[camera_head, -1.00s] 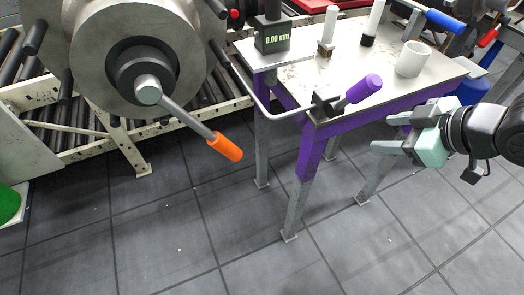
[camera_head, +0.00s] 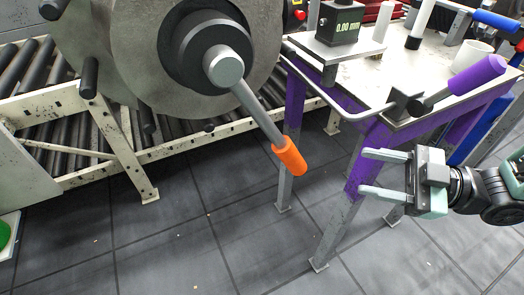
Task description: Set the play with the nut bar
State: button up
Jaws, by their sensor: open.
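The nut bar is a grey rod with an orange grip (camera_head: 289,156). It sticks out from the nut (camera_head: 223,65) at the middle of the large round hub (camera_head: 140,50) and slants down to the right. A gauge box (camera_head: 340,22) on the table's left end reads 0.00 mm. My gripper (camera_head: 368,173) is at the right, below the table's front edge, pointing left. Its two pale green fingers are apart with nothing between them. It is clear of the orange grip, to its right and slightly lower.
A purple-legged table (camera_head: 362,82) stands behind my gripper. A purple-handled lever (camera_head: 478,75) juts from its front corner, and a bent grey rail (camera_head: 335,98) runs along its left side. A white cup (camera_head: 470,54) stands on top. A roller conveyor (camera_head: 62,172) is behind the hub. The floor below the grip is clear.

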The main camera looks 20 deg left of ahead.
aim_at(280, 154)
jog(key=a, duration=0.5)
jog(key=s+a, duration=0.1)
jog(key=a, duration=0.5)
jog(key=s+a, duration=0.1)
jog(key=a, duration=0.4)
jog(key=shift+s+a+p, duration=0.2)
jog(key=shift+a+p, duration=0.1)
jog(key=shift+a, duration=0.05)
grip_shut()
jog(key=s+a+f+m+t+y+b, duration=0.1)
jog(key=s+a+m+y+b, duration=0.3)
jog(key=s+b, duration=0.4)
jog(key=shift+a+f+m+y+b, duration=0.4)
jog(key=shift+a+m, duration=0.2)
jog(key=shift+a, duration=0.8)
grip_release()
